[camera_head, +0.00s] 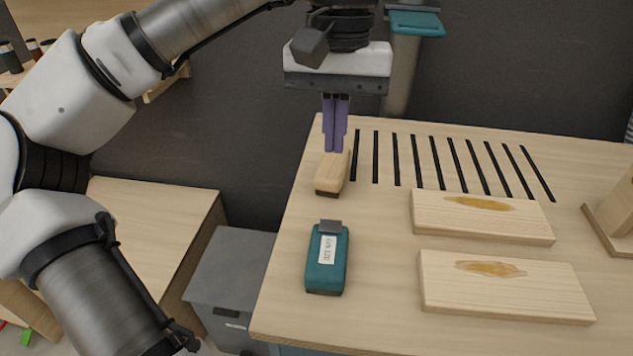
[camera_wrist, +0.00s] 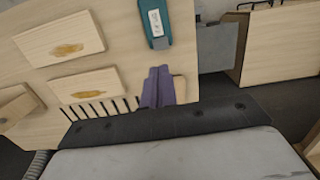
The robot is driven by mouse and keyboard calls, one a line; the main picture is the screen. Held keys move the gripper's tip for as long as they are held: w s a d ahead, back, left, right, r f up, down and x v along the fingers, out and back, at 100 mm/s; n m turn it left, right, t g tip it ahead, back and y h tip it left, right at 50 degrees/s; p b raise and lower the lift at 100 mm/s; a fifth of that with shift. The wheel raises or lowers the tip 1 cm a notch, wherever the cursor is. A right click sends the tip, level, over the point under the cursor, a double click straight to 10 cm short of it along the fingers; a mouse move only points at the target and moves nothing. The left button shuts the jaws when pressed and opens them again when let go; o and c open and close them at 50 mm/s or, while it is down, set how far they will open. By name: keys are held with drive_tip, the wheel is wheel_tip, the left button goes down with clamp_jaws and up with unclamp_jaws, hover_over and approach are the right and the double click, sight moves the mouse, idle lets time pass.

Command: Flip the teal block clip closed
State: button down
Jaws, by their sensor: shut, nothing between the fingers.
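The teal block (camera_head: 327,263) lies on the left part of the wooden table, with a white label on its top face. A small grey clip (camera_head: 330,226) is at its far end; I cannot tell from this view how far it is turned. The block also shows at the top of the wrist view (camera_wrist: 155,22). My gripper (camera_head: 335,150) points down with its purple fingers shut and empty. It is beyond the teal block, over the far end of a small wooden block (camera_head: 331,173). The purple fingers also show in the wrist view (camera_wrist: 158,72).
Two pale wooden blocks with amber smears, one farther (camera_head: 480,219) and one nearer (camera_head: 505,289), lie to the right. Black slots (camera_head: 440,162) line the table's far side. A grey bin (camera_head: 232,275) stands left of the table (camera_head: 385,312). The table between the teal and smeared blocks is clear.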

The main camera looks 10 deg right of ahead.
sight(330, 231)
drive_tip(key=f, duration=0.9)
drive_tip(key=s+f, duration=0.1)
drive_tip(key=f, duration=0.3)
drive_tip(key=shift+s+a+f, duration=0.1)
drive_tip(key=shift+a+f, duration=0.1)
drive_tip(key=shift+f, duration=0.05)
drive_tip(key=shift+f+b, duration=0.4)
drive_tip(key=shift+b, duration=0.55)
drive_tip(key=shift+s+a+f+t+b, duration=0.1)
drive_tip(key=shift+s+f+t+b, duration=0.15)
drive_tip(key=shift+t+b, duration=0.45)
drive_tip(key=shift+r+h, duration=0.1)
drive_tip(key=shift+h, duration=0.2)
